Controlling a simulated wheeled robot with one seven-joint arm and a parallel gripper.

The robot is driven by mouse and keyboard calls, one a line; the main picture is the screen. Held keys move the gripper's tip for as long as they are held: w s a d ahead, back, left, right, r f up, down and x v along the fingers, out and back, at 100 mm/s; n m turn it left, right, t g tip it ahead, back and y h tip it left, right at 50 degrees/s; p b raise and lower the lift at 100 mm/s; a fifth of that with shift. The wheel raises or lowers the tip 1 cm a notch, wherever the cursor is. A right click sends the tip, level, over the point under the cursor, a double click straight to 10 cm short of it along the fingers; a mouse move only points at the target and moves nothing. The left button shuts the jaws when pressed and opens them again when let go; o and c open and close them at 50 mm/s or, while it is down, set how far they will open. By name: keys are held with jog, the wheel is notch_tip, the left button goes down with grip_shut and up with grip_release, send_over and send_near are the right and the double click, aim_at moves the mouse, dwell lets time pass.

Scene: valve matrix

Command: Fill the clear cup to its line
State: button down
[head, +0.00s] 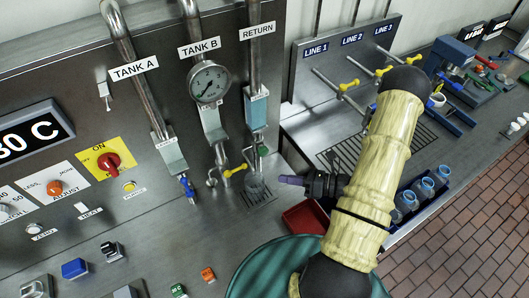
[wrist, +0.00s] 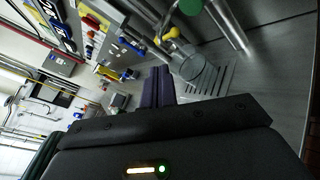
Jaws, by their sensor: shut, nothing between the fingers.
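The clear cup (head: 257,187) stands on a small drain grate (head: 262,200) below the TANK B and RETURN pipes; it also shows in the wrist view (wrist: 192,70), just beyond my fingertips. A yellow valve handle (head: 236,171) is beside the cup under the TANK B pipe and shows in the wrist view too (wrist: 172,34). My gripper (head: 290,181) is shut and empty, its purple fingers (wrist: 158,85) just right of the cup in the head view, apart from it. The cup's line and liquid level are too small to tell.
A blue valve handle (head: 187,186) is under TANK A, and a green one (head: 264,150) is under RETURN. A red bin (head: 303,220) lies below my gripper. The TANK B gauge (head: 209,82) is above. Blue jars (head: 423,189) stand at right.

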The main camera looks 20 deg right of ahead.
aim_at(262, 154)
jog(key=w+a, duration=0.2)
jog(key=w, duration=0.5)
jog(key=shift+w, duration=0.4)
jog(key=shift+w+a, duration=0.1)
dwell(1.6)
jog(key=shift+w, duration=0.25)
jog(key=shift+w+a, duration=0.2)
jog(key=shift+w, duration=0.4)
dwell(4.3)
